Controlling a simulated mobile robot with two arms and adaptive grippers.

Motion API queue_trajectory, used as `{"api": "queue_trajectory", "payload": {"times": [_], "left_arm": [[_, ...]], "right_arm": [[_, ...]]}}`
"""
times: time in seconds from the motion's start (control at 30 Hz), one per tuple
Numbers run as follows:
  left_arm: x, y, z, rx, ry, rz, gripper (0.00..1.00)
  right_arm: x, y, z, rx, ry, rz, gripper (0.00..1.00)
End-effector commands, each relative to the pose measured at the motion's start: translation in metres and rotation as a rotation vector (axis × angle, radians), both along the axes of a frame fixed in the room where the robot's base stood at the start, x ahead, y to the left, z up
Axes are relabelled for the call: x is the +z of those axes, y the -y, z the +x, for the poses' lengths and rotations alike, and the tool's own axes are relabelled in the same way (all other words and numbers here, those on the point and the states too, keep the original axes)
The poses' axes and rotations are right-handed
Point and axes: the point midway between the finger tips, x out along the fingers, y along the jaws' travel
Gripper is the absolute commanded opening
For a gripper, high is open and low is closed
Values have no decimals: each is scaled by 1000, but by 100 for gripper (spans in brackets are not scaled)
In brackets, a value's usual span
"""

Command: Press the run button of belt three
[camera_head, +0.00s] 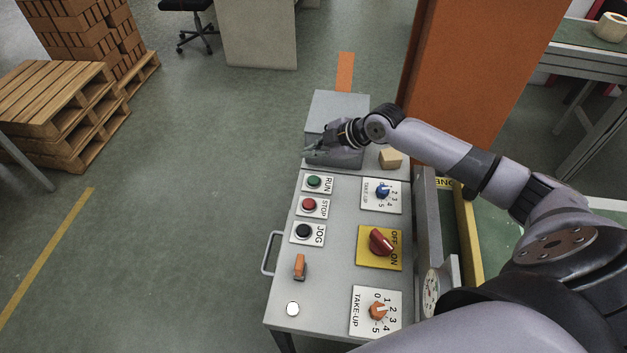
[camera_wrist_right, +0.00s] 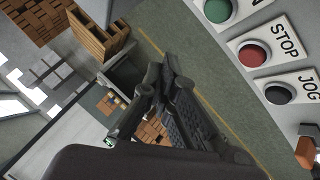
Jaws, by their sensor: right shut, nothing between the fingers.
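The green RUN button (camera_head: 314,182) sits on a white plate at the far left of the grey control panel (camera_head: 335,260). It also shows at the top of the right wrist view (camera_wrist_right: 217,10). The red STOP button (camera_head: 309,204) and the black JOG button (camera_head: 303,230) lie in a row nearer me. My right gripper (camera_head: 310,150) is shut and empty, just beyond the RUN button and apart from it in the head view. In the wrist view its fingers (camera_wrist_right: 165,75) point past the panel's edge over the floor. My left gripper is not in view.
The panel also carries a blue take-up knob (camera_head: 382,190), a red OFF/ON switch (camera_head: 381,242), an orange knob (camera_head: 377,310) and an orange toggle (camera_head: 299,267). A small wooden block (camera_head: 390,159) lies near my wrist. An orange pillar (camera_head: 480,75) stands behind.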

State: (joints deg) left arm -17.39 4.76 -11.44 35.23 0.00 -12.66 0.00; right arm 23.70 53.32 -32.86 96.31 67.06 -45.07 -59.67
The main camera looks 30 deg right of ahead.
Motion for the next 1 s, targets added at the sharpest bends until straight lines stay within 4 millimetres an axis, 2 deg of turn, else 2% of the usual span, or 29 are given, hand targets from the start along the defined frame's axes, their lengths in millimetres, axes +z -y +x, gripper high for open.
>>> {"api": "queue_trajectory", "payload": {"times": [0.03, 0.17, 0.37, 0.5, 0.63, 1.0], "left_arm": [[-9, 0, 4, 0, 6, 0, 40], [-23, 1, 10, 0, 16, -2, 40], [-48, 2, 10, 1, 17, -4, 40], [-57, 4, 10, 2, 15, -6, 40], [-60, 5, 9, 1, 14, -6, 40], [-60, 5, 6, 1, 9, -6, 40]], "right_arm": [[-11, 0, 0, 0, -1, 1, 0], [-28, 0, 0, 0, -1, 1, 0], [-58, 0, 0, -1, 0, 1, 0], [-72, 0, 0, 0, -1, 1, 0], [-77, 0, 0, 1, -1, 0, 0], [-77, 0, 0, 1, -1, 0, 0]]}}
